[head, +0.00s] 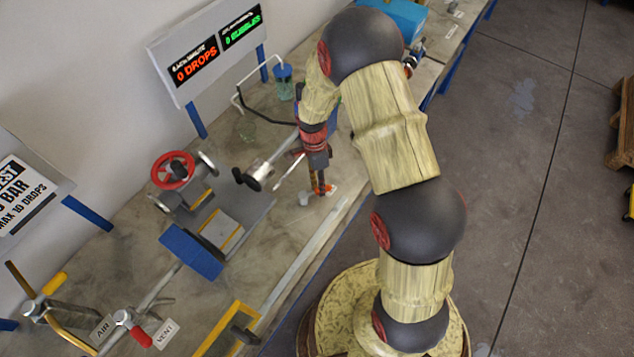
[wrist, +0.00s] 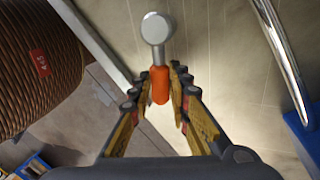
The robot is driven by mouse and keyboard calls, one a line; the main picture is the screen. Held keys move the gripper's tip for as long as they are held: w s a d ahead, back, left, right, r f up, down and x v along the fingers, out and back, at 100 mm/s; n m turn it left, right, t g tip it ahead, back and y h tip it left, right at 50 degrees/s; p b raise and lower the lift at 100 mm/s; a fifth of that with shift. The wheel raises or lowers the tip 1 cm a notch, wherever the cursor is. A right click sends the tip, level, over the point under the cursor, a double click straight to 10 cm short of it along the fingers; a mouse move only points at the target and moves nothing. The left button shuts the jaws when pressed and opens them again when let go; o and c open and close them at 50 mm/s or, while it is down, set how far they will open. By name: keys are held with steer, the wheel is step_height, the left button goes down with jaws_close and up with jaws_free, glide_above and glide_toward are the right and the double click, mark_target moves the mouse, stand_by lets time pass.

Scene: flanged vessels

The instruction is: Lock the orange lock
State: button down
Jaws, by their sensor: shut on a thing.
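The orange lock shows in the wrist view as an orange grip (wrist: 160,84) on a short grey stem with a round grey head (wrist: 155,28). My gripper (wrist: 160,88) has one finger on each side of the orange grip and is shut on it. The round head sticks out beyond the fingertips. In the head view my gripper (head: 318,190) points down near the bench's front edge. A grey round part (head: 306,199) shows just left of the fingertips, and a little orange (head: 330,189) shows to their right. The fingers partly hide the grip there.
A flanged pipe end (head: 252,178) lies left of my gripper, with a red handwheel (head: 172,170) farther left. A blue block (head: 191,252) and a red-handled VENT valve (head: 133,328) are nearer. A curved metal pipe (wrist: 285,60) passes right in the wrist view.

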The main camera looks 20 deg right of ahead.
steer(key=s+m, duration=0.1)
steer(key=m, duration=0.1)
steer(key=s+m+y+p, duration=0.1)
steer(key=m, duration=0.1)
steer(key=shift+s+a, duration=0.1)
steer(key=shift+s, duration=0.1)
steer(key=shift+s+a+m+t+y+p, duration=0.2)
steer(key=shift+s+m, duration=0.1)
steer(key=shift+m, duration=0.4)
steer(key=shift+s+a+m+t+y+p, duration=0.1)
steer(key=shift+s+m+p, duration=0.15)
steer(key=shift+m, duration=0.45)
steer(key=c, duration=1.7)
jaws_free()
steer(key=shift+o, duration=0.2)
steer(key=shift+r, duration=0.1)
steer(key=v, duration=1.1)
steer(key=shift+r, duration=0.35)
steer(key=shift+w+d, duration=0.1)
